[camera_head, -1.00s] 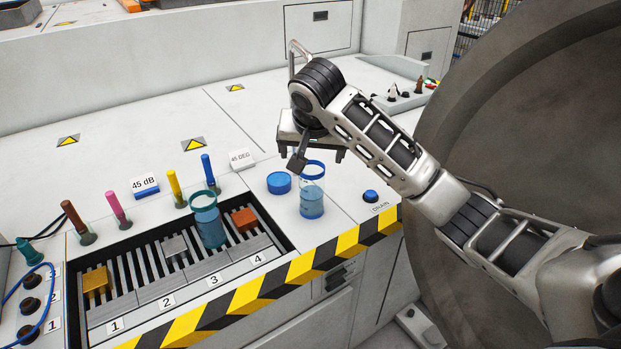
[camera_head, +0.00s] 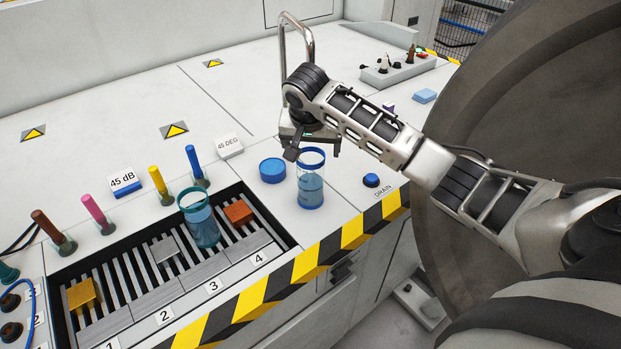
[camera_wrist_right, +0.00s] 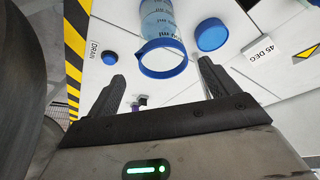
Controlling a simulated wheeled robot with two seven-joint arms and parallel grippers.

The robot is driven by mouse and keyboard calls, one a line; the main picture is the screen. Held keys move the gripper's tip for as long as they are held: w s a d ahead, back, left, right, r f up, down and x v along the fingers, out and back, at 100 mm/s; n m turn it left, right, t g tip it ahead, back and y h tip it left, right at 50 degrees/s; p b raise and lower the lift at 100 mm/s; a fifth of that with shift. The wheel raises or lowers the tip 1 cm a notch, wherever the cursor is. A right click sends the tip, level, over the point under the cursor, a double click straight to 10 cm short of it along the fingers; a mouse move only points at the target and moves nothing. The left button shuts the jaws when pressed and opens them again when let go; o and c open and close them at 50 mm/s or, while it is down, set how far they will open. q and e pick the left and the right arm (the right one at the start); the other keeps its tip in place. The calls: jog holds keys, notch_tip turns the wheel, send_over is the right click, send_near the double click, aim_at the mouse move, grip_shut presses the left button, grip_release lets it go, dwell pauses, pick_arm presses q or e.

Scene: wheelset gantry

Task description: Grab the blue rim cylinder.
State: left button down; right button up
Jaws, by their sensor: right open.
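The blue rim cylinder (camera_head: 311,182) is a clear, upright beaker with a blue rim and blue base and bluish liquid. It stands on the white worktop to the right of the slotted tray. In the right wrist view its rim (camera_wrist_right: 163,58) shows beyond the fingertips, roughly between them. My right gripper (camera_head: 312,151) is open and empty, close behind and above the cylinder's rim. Its two fingers also show in the right wrist view (camera_wrist_right: 160,82). A teal-rimmed cylinder (camera_head: 201,220) stands in the slotted tray. My left gripper is not in view.
A round blue lid (camera_head: 272,170) lies just left of the cylinder. A blue button (camera_head: 371,180) sits to its right by the DRAIN label. The slotted tray (camera_head: 120,275) holds metal blocks. Several coloured sticks stand behind it. A large dark wheel (camera_head: 530,110) fills the right side.

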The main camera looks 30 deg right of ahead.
aim_at(310, 157)
jog(key=x, duration=0.5)
jog(key=shift+w+a+f+p, duration=0.1)
jog(key=shift+w+f+p, duration=0.15)
jog(key=shift+f+p, duration=0.15)
jog(key=shift+r, duration=0.1)
jog(key=c, duration=1.7)
